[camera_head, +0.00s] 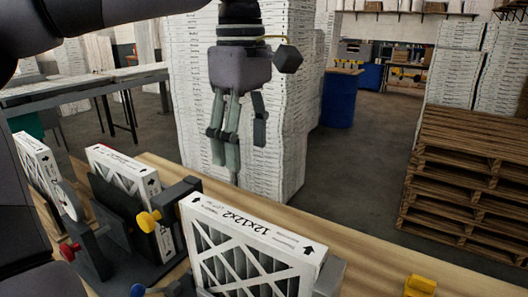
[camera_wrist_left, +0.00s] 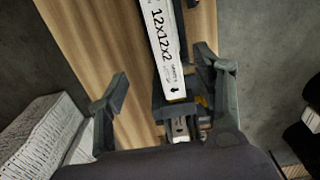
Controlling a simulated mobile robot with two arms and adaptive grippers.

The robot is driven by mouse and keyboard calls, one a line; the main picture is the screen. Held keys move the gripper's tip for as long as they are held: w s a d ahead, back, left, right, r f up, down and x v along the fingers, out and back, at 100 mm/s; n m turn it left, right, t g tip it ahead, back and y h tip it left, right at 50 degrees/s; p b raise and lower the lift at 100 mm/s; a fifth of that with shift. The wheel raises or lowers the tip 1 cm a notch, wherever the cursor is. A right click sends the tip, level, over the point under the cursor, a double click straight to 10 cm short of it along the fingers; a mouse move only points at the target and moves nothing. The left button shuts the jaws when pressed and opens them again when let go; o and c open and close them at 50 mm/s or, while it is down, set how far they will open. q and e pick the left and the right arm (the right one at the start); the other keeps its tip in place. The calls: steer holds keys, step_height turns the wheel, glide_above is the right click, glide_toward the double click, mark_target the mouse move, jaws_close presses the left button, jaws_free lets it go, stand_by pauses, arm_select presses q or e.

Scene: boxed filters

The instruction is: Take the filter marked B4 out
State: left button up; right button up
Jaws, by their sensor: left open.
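Several white-framed filters stand on edge on the wooden table. The nearest filter (camera_head: 250,245) reads 12x12x2 on its top edge, with a black arrow. A second filter (camera_head: 128,175) stands in a dark holder (camera_head: 112,215), and a third filter (camera_head: 38,163) is at the far left. I cannot read a B4 mark on any of them. My left gripper (camera_head: 247,145) hangs open and empty above and behind the nearest filter. In the left wrist view a filter edge reading 12x12x2 (camera_wrist_left: 165,35) lies between the open fingers (camera_wrist_left: 163,75), apart from them. My right gripper is not in view.
Yellow knobs (camera_head: 148,221) and a red knob (camera_head: 69,251) stick out by the holders. A yellow part (camera_head: 420,285) lies at the table's right. Stacked white boxes (camera_head: 190,90) stand behind, and wooden pallets (camera_head: 470,185) stand on the right.

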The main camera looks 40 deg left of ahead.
arm_select(q)
steer(key=f, duration=0.2)
glide_above(243, 221)
steer(key=f, duration=0.7)
steer(key=shift+d+f+p, duration=0.25)
steer(key=shift+f+p, duration=0.1)
step_height(243, 221, down, 8)
steer(key=shift+r+p, duration=0.15)
steer(key=shift+p, duration=0.25)
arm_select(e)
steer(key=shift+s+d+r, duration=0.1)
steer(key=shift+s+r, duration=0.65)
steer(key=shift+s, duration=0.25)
arm_select(q)
steer(key=shift+c, duration=0.5)
steer(key=c, duration=1.2)
steer(key=shift+c, duration=0.2)
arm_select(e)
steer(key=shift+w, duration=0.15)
arm_select(q)
steer(key=shift+a+r, duration=0.1)
steer(key=shift+a, duration=0.2)
steer(key=shift+b, duration=0.4)
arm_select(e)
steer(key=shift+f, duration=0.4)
